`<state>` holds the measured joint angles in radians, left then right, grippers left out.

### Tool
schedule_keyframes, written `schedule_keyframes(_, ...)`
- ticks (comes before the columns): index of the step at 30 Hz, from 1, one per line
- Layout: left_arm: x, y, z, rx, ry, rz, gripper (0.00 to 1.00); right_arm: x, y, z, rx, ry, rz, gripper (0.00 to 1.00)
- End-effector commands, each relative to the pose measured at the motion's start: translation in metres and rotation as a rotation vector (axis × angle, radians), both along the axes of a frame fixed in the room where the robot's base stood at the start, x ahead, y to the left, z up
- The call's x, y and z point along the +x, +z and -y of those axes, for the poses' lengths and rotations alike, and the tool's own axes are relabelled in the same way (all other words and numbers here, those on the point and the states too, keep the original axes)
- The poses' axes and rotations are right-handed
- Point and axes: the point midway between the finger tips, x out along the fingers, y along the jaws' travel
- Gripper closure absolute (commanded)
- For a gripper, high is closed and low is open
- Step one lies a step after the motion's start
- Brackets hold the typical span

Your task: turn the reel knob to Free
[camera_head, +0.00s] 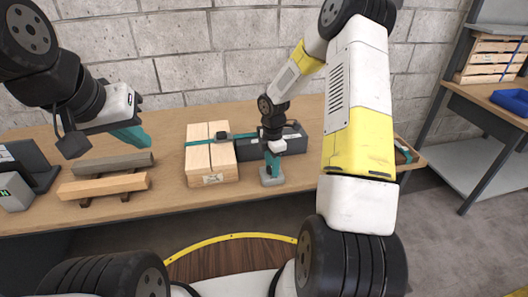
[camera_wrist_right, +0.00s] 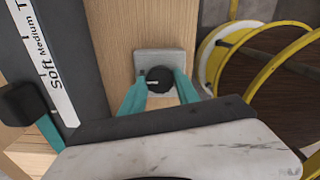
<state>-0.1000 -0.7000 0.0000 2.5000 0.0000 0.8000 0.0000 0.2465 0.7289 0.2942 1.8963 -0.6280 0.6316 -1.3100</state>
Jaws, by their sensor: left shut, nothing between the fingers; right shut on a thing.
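A round black knob (camera_wrist_right: 159,80) sits on a pale grey square base (camera_wrist_right: 146,60) on the wooden table. In the right wrist view my right gripper (camera_wrist_right: 160,92) has its teal fingers on either side of the knob, shut on it. In the head view the base (camera_head: 272,181) stands near the table's front edge, with my right gripper (camera_head: 272,165) pointing down at it and hiding the knob. A small pale mark shows on the knob; no Free marking is readable. My left gripper (camera_head: 135,137) is shut and empty, above the table at the left.
A dark box (camera_head: 291,139) stands behind the base; a strip reading "Soft Medium" (camera_wrist_right: 45,60) shows in the wrist view. A wooden block with a teal strap (camera_head: 210,169) is to the left. Wooden bars (camera_head: 105,187) lie further left, beside grey devices (camera_head: 14,192).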

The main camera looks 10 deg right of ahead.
Motion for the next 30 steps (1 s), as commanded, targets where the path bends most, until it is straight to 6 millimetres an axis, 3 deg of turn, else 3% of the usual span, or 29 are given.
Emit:
schedule_keyframes(9, 0.0, 0.0, 0.0, 0.0, 0.0, 0.0, 1.0, 0.002, 0.001, 0.001, -0.001, 0.003, 0.004, 1.0)
schedule_keyframes(10, 0.0, 0.0, 0.0, 0.0, 0.0, 0.0, 1.0, 0.002, 0.001, 0.001, -0.001, 0.003, 0.004, 0.59)
schedule_keyframes(13, 0.0, 0.0, 0.0, 0.0, 0.0, 0.0, 1.0, 0.001, 0.001, 0.0, 0.0, 0.003, 0.003, 0.41)
schedule_keyframes(23, 0.0, 0.0, 0.0, 0.0, 0.0, 0.0, 1.0, 0.001, 0.002, 0.0, -0.001, 0.002, 0.001, 0.41)
schedule_keyframes(30, 0.0, 0.0, 0.0, 0.0, 0.0, 0.0, 1.0, 0.002, 0.035, 0.001, 0.0, 0.0, 0.006, 0.41)
